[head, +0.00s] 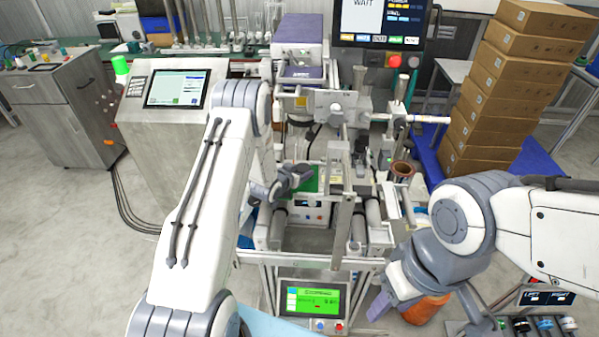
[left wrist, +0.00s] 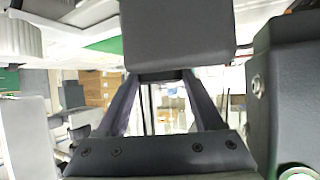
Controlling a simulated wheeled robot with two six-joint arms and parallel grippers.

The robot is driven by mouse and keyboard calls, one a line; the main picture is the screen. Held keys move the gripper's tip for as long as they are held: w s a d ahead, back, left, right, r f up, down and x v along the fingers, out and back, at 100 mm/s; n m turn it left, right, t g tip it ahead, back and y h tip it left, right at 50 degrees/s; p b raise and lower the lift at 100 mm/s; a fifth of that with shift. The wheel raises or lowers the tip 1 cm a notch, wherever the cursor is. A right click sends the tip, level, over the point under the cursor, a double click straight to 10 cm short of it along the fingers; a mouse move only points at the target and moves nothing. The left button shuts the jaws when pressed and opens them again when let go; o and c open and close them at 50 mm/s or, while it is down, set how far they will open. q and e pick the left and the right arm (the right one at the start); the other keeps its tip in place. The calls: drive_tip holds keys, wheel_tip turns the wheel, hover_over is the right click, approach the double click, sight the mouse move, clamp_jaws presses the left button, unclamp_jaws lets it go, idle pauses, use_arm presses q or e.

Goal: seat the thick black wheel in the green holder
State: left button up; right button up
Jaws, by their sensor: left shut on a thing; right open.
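My left gripper (head: 292,181) is at the middle of the machine in the head view, shut on a dark thing. In the left wrist view, a dark block-like shape (left wrist: 178,35) sits at the ends of its two fingers; I take it for the thick black wheel seen edge-on. A green patch (head: 311,182), likely the green holder, shows just right of the left gripper and is partly covered. Whether the wheel touches it I cannot tell. My right gripper (head: 385,298) is open at the lower right, pointing down, beside an orange object (head: 427,309).
The machine's upright metal bar (head: 343,215) and rollers stand close around the left gripper. A copper-coloured reel (head: 402,171) is to the right. Stacked cardboard boxes (head: 512,85) stand at the back right. A console with a screen (head: 176,89) stands at the left.

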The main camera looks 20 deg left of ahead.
use_arm(q)
drive_tip(key=o, duration=1.4)
drive_tip(key=shift+a, duration=0.1)
drive_tip(key=shift+s+r, duration=0.2)
drive_tip(key=shift+s, duration=0.35)
drive_tip(key=b+v, duration=0.2)
drive_tip(key=v, duration=0.7)
drive_tip(key=shift+s+a+r+b, duration=0.1)
drive_tip(key=shift+a+r+b, duration=0.05)
drive_tip(key=shift+b, duration=0.2)
